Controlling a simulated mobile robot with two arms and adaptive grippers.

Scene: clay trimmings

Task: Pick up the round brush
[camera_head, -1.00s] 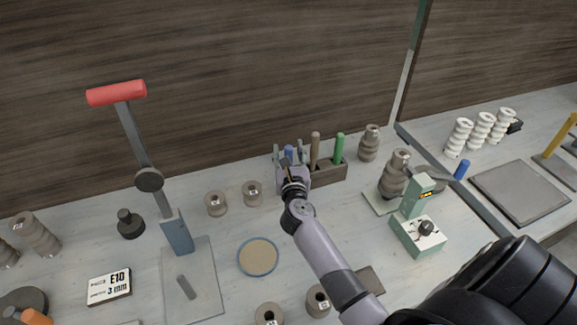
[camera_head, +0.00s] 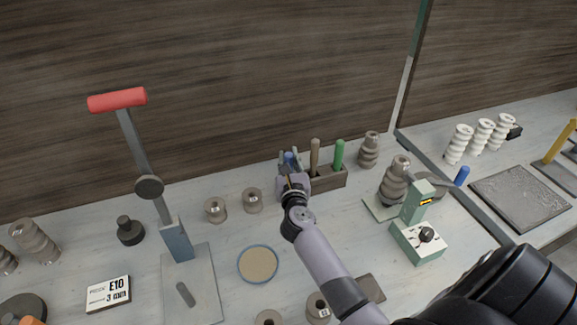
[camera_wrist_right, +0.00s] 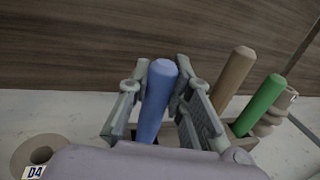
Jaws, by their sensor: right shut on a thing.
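My right gripper (camera_head: 290,163) is at the left end of a dark tool holder (camera_head: 330,180) by the back wall. Its fingers are shut on a blue handle (camera_wrist_right: 158,100), which stands nearly upright between them in the right wrist view. The lower end of this tool is hidden, so I cannot tell whether it is the round brush. A brown handle (camera_wrist_right: 235,80) and a green handle (camera_wrist_right: 260,105) stand in the holder to the right. In the head view, the brown handle (camera_head: 315,155) and green handle (camera_head: 338,155) also show. My left gripper is not in view.
Spools (camera_head: 252,200) stand left of the holder. A ribbed clay piece (camera_head: 369,150) stands right of it. A green device (camera_head: 418,235), a round tan disc (camera_head: 258,264) and a red-handled lever press (camera_head: 148,185) stand on the table. The wooden wall is close behind.

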